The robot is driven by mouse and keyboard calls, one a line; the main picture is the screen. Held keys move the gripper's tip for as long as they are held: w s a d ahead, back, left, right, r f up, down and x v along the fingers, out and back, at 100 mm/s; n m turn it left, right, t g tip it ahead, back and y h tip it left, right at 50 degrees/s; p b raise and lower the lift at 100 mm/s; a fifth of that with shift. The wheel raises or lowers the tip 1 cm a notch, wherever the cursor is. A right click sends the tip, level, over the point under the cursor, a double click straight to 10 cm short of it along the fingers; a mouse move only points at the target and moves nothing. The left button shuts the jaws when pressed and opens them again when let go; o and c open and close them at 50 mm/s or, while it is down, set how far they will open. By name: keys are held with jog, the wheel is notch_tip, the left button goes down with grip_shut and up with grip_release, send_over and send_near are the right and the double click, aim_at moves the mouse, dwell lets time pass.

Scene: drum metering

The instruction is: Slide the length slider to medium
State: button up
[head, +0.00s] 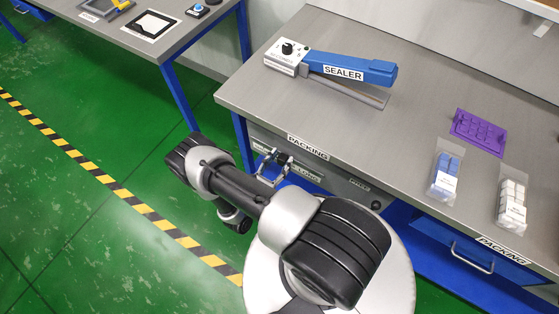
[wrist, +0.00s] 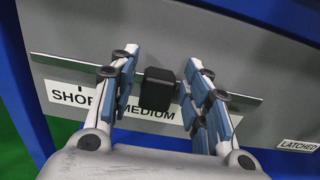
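The length slider's black knob (wrist: 158,89) stands out from a thin metal rail (wrist: 238,94) on a grey panel. Below the rail is a white label strip (wrist: 70,96) reading SHOR, partly covered, and MEDIUM. The knob appears just above the word MEDIUM, overlapping the strip's edge. My gripper (wrist: 162,60) is open, with one finger on each side of the knob and a visible gap on both sides. In the head view my gripper (head: 274,166) is at the front panel (head: 335,180) under the bench edge; the knob cannot be made out there.
A LATCHED label (wrist: 298,144) is at the panel's right. On the bench are a blue sealer (head: 345,68), a purple tray (head: 479,132) and bags of blue (head: 446,170) and white blocks (head: 512,203). A drawer (head: 470,252) is at right. Green floor is open at left.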

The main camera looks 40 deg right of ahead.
jog(key=shift+o, duration=0.2)
jog(key=v, duration=1.2)
jog(key=shift+r, duration=0.1)
dwell(0.3)
